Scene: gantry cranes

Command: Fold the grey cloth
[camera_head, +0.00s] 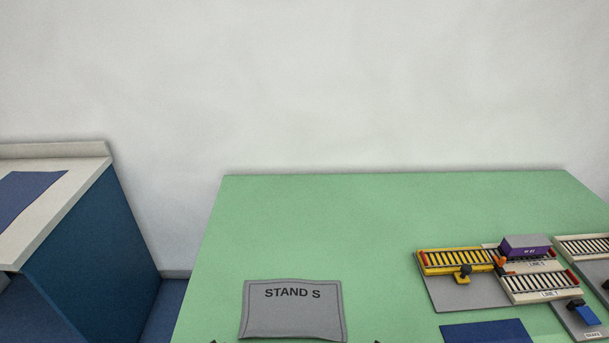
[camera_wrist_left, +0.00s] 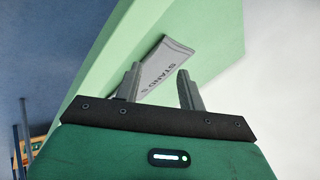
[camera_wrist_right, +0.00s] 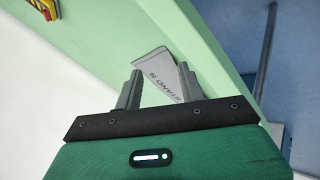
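The grey cloth (camera_head: 292,312) lies flat on the green table near its front edge, with "STAND S" printed near its far edge. It looks spread out, with slightly wavy edges. It also shows in the left wrist view (camera_wrist_left: 166,66) and the right wrist view (camera_wrist_right: 160,72), partly hidden by the fingers. My left gripper (camera_wrist_left: 158,82) is open and empty, its fingers apart, short of the cloth. My right gripper (camera_wrist_right: 160,80) is open and empty, also short of the cloth. In the head view only small dark tips show at the bottom edge, on either side of the cloth.
Model rails, yellow (camera_head: 456,261) and white (camera_head: 540,287), with a purple container (camera_head: 525,247), stand on the right of the green table (camera_head: 330,220). A blue mat (camera_head: 487,332) lies at the front right. A blue cabinet (camera_head: 90,240) stands left. The table behind the cloth is clear.

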